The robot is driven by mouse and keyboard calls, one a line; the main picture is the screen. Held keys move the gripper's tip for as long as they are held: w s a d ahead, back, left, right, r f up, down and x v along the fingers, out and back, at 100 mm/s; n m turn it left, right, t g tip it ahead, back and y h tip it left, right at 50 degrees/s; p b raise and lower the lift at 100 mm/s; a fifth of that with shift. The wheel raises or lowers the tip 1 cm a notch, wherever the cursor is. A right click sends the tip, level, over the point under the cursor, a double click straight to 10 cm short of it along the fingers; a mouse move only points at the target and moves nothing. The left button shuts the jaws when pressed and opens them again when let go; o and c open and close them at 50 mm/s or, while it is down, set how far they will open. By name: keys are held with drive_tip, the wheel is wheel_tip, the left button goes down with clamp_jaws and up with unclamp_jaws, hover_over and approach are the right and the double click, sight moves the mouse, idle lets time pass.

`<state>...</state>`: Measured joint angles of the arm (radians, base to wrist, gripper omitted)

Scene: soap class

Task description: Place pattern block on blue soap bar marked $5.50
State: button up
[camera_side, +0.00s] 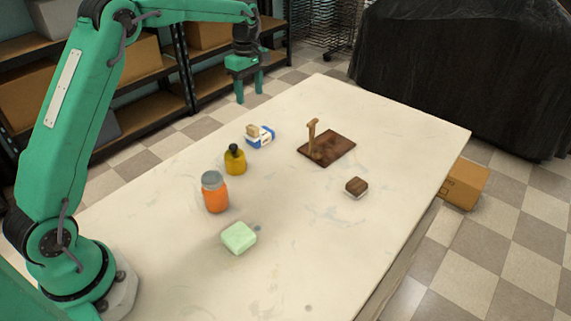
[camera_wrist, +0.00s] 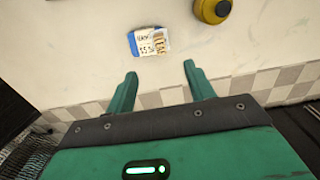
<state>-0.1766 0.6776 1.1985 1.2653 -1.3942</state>
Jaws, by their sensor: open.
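A blue soap bar (camera_side: 266,139) with a white label sits at the table's far left. In the wrist view its label (camera_wrist: 144,47) seems to read $5.50, partly covered. A small tan block with grooves, which looks like the pattern block (camera_side: 252,130), rests on the bar; it also shows in the wrist view (camera_wrist: 158,43). Whether it lies flat is too small to tell. My gripper (camera_side: 250,93) is open and empty, raised beyond the table's far left edge, apart from the bar. In the wrist view its fingers (camera_wrist: 160,70) point toward the bar.
A yellow bottle (camera_side: 235,161) with a dark cap stands near the bar, with an orange jar (camera_side: 214,194) nearer. A green soap bar (camera_side: 239,238) lies in front. A brown board (camera_side: 336,147) bears an upright wooden handle. A brown-topped block (camera_side: 356,186) lies right. The right foreground is clear.

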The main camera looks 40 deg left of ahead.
drive_tip(key=s+d+r+m+t, duration=0.1)
drive_tip(key=s+d+r+m, duration=0.2)
drive_tip(key=s+r+m, duration=0.4)
drive_tip(key=s+d+r+m+t, duration=0.2)
drive_tip(key=s+d+r, duration=0.25)
drive_tip(key=s, duration=0.45)
drive_tip(key=s+d+f+m+t, duration=0.1)
drive_tip(key=s+m, duration=0.3)
drive_tip(key=s, duration=0.4)
drive_tip(key=s+d+f+m+t, duration=0.1)
drive_tip(key=s+m, duration=0.4)
drive_tip(key=s, duration=0.4)
drive_tip(key=shift+s+d+f+t, duration=0.25)
drive_tip(key=shift+s+f+t, duration=0.05)
drive_tip(key=shift+f, duration=0.05)
drive_tip(key=shift+o, duration=0.5)
drive_tip(key=shift+w+r, duration=0.1)
